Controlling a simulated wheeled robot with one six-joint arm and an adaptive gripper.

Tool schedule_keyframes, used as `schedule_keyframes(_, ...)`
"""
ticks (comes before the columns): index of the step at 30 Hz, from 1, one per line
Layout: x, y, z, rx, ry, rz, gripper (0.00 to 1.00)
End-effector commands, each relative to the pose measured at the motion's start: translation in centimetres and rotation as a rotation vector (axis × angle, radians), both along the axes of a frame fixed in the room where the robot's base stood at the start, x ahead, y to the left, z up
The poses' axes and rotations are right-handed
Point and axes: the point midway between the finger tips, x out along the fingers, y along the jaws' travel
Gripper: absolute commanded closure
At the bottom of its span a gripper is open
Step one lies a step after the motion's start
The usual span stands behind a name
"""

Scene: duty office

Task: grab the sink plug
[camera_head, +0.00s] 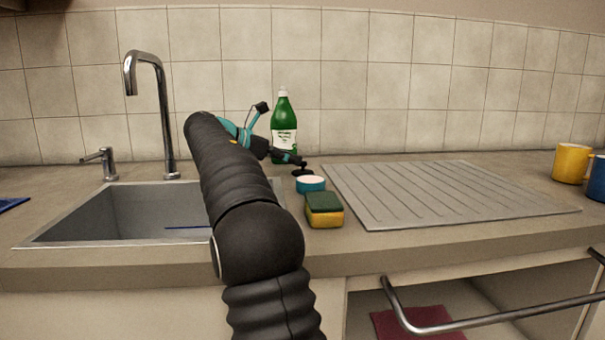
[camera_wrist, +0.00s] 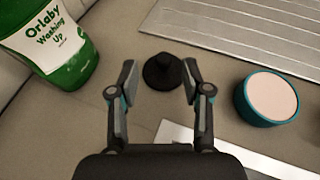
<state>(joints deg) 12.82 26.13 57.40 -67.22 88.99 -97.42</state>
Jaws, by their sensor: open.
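The sink plug (camera_wrist: 163,72) is a small black round stopper with a raised knob, lying on the counter. In the wrist view it lies between the tips of my gripper (camera_wrist: 160,80), nearer the right finger. My gripper is open with one finger on each side of the plug. Whether the right finger touches it I cannot tell. In the head view the plug (camera_head: 302,171) shows as a dark disc below my gripper (camera_head: 297,161), behind a teal-rimmed tin. My arm reaches over the sink's right edge.
A green washing-up bottle (camera_head: 284,128) stands close behind my gripper. The teal tin (camera_head: 311,184) and a green-yellow sponge (camera_head: 324,210) sit just in front. A ribbed drainboard (camera_head: 440,192) lies right, the sink (camera_head: 160,210) left. A yellow mug (camera_head: 571,163) stands far right.

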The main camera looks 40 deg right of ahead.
Motion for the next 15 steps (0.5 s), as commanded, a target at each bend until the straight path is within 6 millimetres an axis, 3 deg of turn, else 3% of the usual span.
schedule_keyframes(9, -1.1, -3.7, -1.8, 0.0, 0.001, -0.003, 0.52)
schedule_keyframes(15, -1.1, -4.2, -1.9, 0.0, 0.0, 0.001, 0.52)
